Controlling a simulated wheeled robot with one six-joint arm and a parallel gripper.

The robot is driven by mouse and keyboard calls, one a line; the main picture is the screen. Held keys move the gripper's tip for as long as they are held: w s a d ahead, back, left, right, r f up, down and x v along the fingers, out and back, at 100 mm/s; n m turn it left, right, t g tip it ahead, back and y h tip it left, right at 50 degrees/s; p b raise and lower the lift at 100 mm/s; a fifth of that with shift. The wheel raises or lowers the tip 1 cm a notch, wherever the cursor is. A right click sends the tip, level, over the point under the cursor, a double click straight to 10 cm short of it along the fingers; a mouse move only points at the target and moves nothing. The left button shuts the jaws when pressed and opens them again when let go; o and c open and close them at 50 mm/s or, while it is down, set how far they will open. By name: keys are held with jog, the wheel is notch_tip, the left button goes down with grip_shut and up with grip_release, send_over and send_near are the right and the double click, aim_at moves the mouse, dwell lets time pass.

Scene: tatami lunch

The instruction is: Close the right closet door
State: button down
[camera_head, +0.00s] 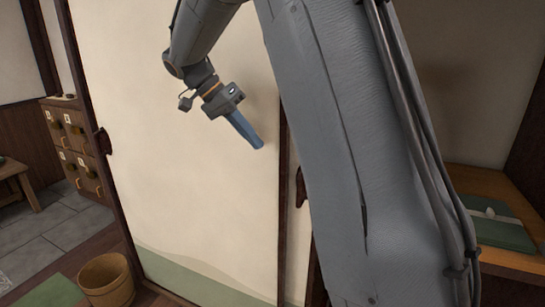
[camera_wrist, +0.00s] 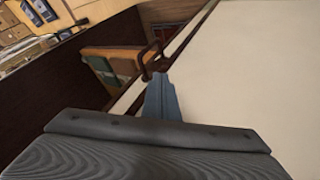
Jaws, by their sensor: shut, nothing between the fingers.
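A cream sliding closet door (camera_head: 190,170) with a green band along its bottom and dark edge frames fills the middle of the head view. A dark handle (camera_head: 104,142) is on its left edge. A narrow strip of a second cream panel (camera_head: 297,240) shows to its right, with another dark handle (camera_head: 300,187). I cannot tell for certain which panel is the right door. My gripper (camera_head: 258,143) is shut and empty, in front of the cream door near its right edge. In the wrist view, the fingertips (camera_wrist: 160,85) point toward a dark handle (camera_wrist: 152,56); contact is unclear.
The closet is open at the right, with a wooden shelf (camera_head: 500,195) holding a green flat item (camera_head: 497,228). My column hides part of the opening. A wooden bucket (camera_head: 107,280), a drawer cabinet (camera_head: 78,150) and a low table (camera_head: 15,180) stand at the left.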

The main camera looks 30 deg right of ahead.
jog(key=p+x, duration=0.1)
jog(key=x, duration=0.8)
jog(key=shift+s+f+p, duration=0.1)
jog(key=shift+s+p, duration=0.05)
jog(key=shift+p, duration=0.15)
jog(key=shift+s+d+f+p, duration=0.1)
jog(key=shift+s+d+p, duration=0.35)
jog(key=shift+s, duration=0.4)
jog(key=shift+s+d+f+p, duration=0.1)
jog(key=shift+s+d+p, duration=0.1)
jog(key=shift+s+d, duration=0.5)
jog(key=shift+s+a+r, duration=0.1)
jog(key=shift+s+a, duration=0.15)
